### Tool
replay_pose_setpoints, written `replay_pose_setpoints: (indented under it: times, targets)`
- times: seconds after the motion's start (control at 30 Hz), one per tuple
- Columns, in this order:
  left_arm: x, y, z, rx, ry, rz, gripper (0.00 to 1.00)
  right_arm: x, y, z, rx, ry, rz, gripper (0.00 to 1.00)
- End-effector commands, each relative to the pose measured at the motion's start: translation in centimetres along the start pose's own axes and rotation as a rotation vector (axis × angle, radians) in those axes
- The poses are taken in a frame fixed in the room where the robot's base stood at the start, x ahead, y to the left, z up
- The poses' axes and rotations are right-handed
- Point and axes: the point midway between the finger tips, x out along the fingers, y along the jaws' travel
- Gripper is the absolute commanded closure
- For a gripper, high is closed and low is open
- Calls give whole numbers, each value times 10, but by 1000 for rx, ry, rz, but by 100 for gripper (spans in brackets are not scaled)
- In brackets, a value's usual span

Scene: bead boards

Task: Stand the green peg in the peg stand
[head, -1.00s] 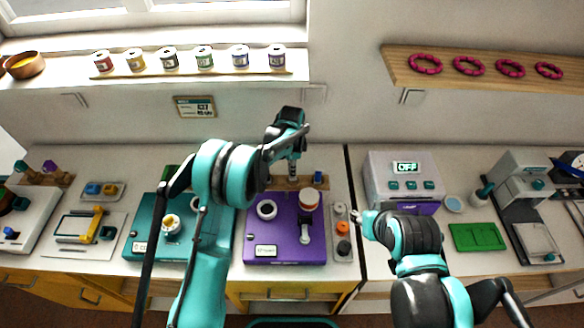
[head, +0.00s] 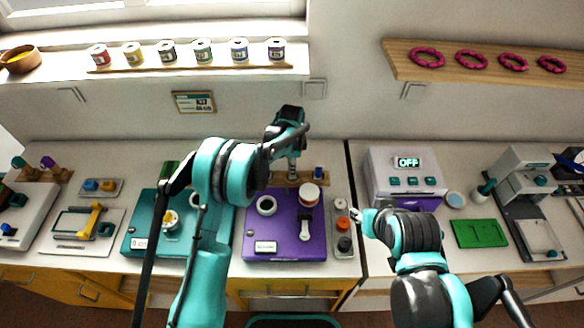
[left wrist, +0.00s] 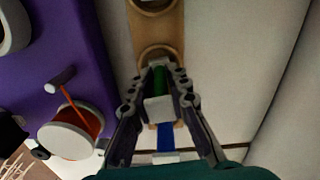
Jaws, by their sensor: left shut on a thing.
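The wooden peg stand (head: 306,178) lies behind the purple board, against the wall side of the counter. A blue peg (head: 318,173) stands at its right end and also shows in the left wrist view (left wrist: 165,136). My left gripper (head: 293,172) points down over the stand, left of the blue peg. In the left wrist view it is shut on the green peg (left wrist: 158,76), whose pale end faces the camera. Round holes of the stand (left wrist: 180,22) show beyond the fingertips. Whether the peg's lower end is in a hole is hidden. My right gripper (head: 357,215) is beside the small grey tray, its fingers too small to judge.
The purple board (head: 262,228) carries a white ring, a spool and a lever, close in front of the stand. A grey tray (head: 341,251) with round knobs stands right of it. A teal board (head: 143,240) is left. A green tray (head: 480,233) lies right.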

Motion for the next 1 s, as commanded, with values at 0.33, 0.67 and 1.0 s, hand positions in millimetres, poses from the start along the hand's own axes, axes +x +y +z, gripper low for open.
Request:
replay_pose_setpoints:
  times: [0.33, 0.67, 1.0]
  targets:
    - [1, 0, 0, 0, 0, 0, 100, 1, 0, 1, 0, 0, 0, 60]
    - [5, 0, 0, 0, 0, 0, 100, 5, 0, 4, 0, 0, 0, 60]
    - [4, 0, 0, 0, 0, 0, 59, 5, 0, 4, 0, 0, 0, 60]
